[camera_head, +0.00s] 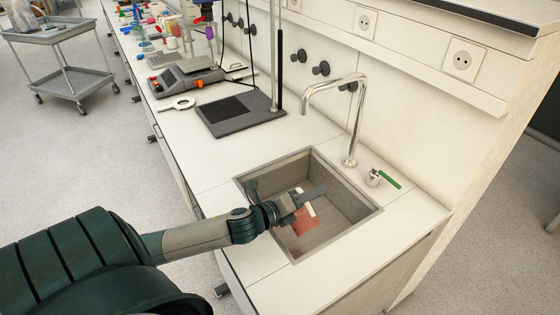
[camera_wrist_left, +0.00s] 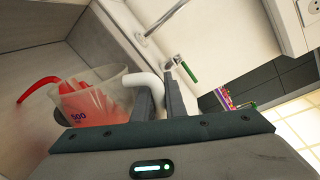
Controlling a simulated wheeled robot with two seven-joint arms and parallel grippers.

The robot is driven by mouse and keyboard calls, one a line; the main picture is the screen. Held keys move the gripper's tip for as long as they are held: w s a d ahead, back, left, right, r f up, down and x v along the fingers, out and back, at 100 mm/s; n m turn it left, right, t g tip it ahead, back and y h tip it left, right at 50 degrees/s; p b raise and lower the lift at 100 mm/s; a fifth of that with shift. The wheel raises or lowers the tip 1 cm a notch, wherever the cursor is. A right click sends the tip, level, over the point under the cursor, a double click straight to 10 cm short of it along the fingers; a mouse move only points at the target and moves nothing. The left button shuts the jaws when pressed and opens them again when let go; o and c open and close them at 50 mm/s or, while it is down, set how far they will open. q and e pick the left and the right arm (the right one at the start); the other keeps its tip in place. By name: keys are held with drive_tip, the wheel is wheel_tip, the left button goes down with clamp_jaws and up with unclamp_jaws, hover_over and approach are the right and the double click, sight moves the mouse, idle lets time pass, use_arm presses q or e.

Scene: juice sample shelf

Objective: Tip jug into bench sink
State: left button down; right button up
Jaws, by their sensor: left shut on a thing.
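My left gripper (camera_head: 305,200) is over the bench sink (camera_head: 348,190) and shut on the white handle of a clear jug. In the head view, part of the jug (camera_head: 304,221) shows reddish beyond and below the fingers; the gripper hides the rest. In the left wrist view, the jug (camera_wrist_left: 105,95) carries a "500" mark and holds red liquid, and it looks tilted. A curved red streak (camera_wrist_left: 38,86) lies beyond its rim, like liquid running out over the sink. The gripper fingers (camera_wrist_left: 160,95) are at the jug's handle (camera_wrist_left: 143,82). My right gripper is not in view.
A tall metal tap (camera_head: 355,125) stands behind the sink, with a small green-handled valve (camera_head: 383,178) to its right. A dark stand base (camera_head: 240,113) and a grey-and-orange device (camera_head: 185,80) sit farther along the bench. A grey trolley (camera_head: 62,60) stands on the floor.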

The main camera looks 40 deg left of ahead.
use_arm(q)
drive_tip(key=shift+w+a+r+n, duration=0.2)
drive_tip(key=shift+a+r+n, duration=0.45)
drive_tip(key=shift+a+n, duration=0.1)
idle(1.4)
drive_tip(key=shift+w+a+f+n+h+p, duration=0.15)
drive_tip(key=shift+a+n, duration=0.1)
drive_tip(key=shift+a, duration=0.25)
drive_tip(key=shift+w+a+n+h+p, duration=0.1)
drive_tip(key=shift+w+a+n, duration=0.15)
drive_tip(key=shift+a, duration=0.3)
drive_tip(key=shift+w+a+f+n+h+p, duration=0.1)
drive_tip(key=shift+a+n, duration=0.15)
drive_tip(key=shift+a, duration=0.25)
idle(0.4)
drive_tip(key=shift+w+a+f+n, duration=0.15)
drive_tip(key=shift+a+f+n, duration=0.1)
drive_tip(key=shift+a+n, duration=0.2)
idle(0.5)
drive_tip(key=d, duration=0.1)
drive_tip(key=s+d+m, duration=0.1)
drive_tip(key=d+r+m, duration=0.1)
drive_tip(key=d, duration=0.1)
drive_tip(key=shift+s+d+m, duration=0.1)
drive_tip(key=shift+s+m, duration=0.05)
drive_tip(key=shift+m, duration=0.1)
drive_tip(key=shift+f, duration=0.1)
